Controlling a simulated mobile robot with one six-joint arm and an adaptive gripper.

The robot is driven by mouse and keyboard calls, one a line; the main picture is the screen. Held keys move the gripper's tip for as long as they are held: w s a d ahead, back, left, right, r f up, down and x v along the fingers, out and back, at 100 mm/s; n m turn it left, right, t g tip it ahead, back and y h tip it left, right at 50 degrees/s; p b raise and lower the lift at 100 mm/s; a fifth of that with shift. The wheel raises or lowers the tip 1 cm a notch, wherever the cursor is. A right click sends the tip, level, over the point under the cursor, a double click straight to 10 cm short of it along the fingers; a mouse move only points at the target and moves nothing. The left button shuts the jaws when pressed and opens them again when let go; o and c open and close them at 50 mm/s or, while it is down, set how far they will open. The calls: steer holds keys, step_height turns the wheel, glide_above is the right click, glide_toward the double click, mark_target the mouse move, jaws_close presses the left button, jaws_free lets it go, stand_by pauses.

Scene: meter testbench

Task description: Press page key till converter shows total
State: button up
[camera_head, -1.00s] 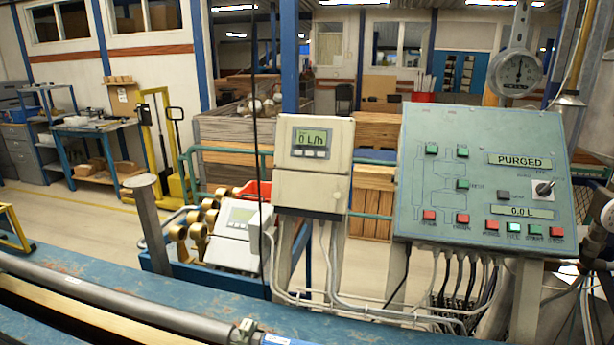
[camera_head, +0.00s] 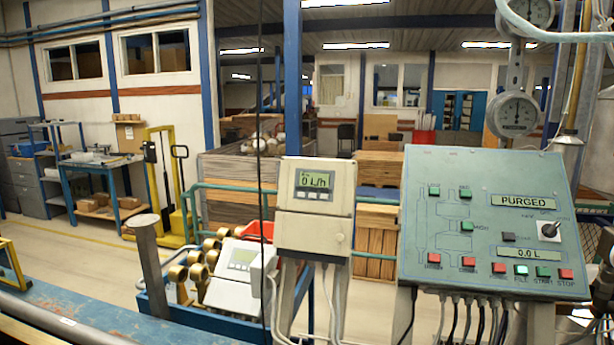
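The converter (camera_head: 315,208) is a beige wall-type box on a post in the middle of the head view. Its small greenish display (camera_head: 314,180) reads "0 L/h". A row of small keys (camera_head: 314,195) sits just under the display; their labels are too small to read, so I cannot tell which is the page key. A second converter-like unit (camera_head: 238,275) with a pale display lies tilted in a blue crate, lower left of the first. My gripper is not in view.
A green control panel (camera_head: 480,245) stands at right, with red and green buttons and displays reading "PURGED" and "0.0 L". Round gauges (camera_head: 516,114) hang above it. A grey post (camera_head: 150,255) and blue bench (camera_head: 100,310) are at front left. Cables hang below the panel.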

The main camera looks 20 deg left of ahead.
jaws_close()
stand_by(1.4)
